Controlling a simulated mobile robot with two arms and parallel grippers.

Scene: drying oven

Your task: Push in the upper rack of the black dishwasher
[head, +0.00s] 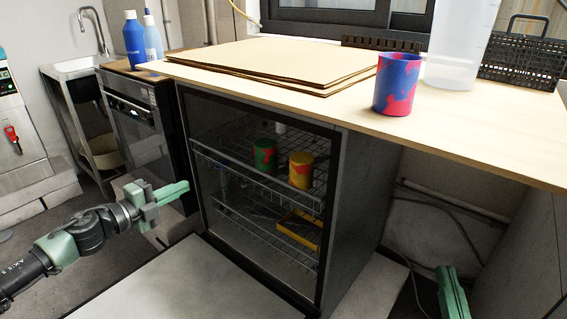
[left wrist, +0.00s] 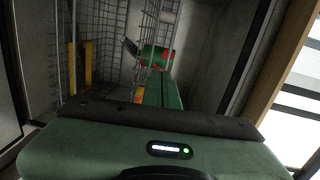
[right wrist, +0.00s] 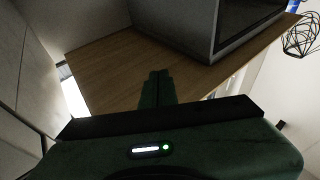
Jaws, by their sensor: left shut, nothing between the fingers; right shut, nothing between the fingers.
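The black dishwasher (head: 345,210) stands under the wooden counter with its front open. Its upper rack (head: 225,165) is a wire basket whose front edge lies near the opening; I cannot tell exactly how far in it sits. A green-and-red cup (head: 264,155) and a yellow-and-red cup (head: 301,170) stand in it. My left gripper (head: 186,189) is shut and empty, left of the rack's front and apart from it in the head view. The left wrist view shows its fingers (left wrist: 165,90) pointing toward the wire racks and the green cup (left wrist: 158,57). My right gripper (head: 452,285) is shut and empty, right of the dishwasher.
A lower rack (head: 262,232) holds a yellow tray (head: 300,229). A pale flat panel (head: 190,280) lies low in front of the dishwasher. The counter (head: 450,125) above carries boards (head: 270,62), a blue-red cup (head: 396,85) and a clear container (head: 460,45). An oven stands to the left.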

